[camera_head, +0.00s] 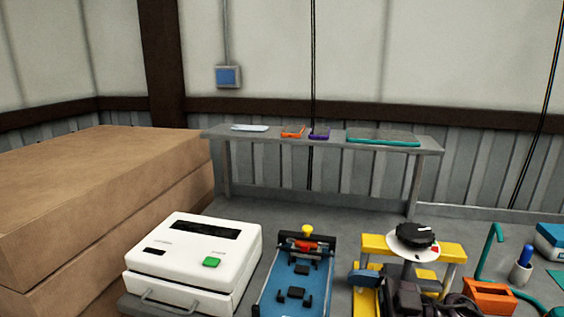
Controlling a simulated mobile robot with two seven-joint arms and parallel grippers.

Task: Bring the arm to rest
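A white box-shaped device (198,262) with a dark display strip and a green button stands at the lower left. A blue fixture (295,276) with black clamps, a red part and a yellow knob stands in the middle. A yellow frame (377,245) stands right of it, with a white disc (401,250) and a black dial (416,234) at its top. Dark parts below the disc are cut off by the lower edge.
Large brown cartons (90,180) fill the left side. A raised grey shelf (333,139) behind holds a pale flat piece, an orange tray, a purple tray and a teal tray. At right are an orange block (489,296), a cup with a blue pen (523,268) and a blue box (552,240).

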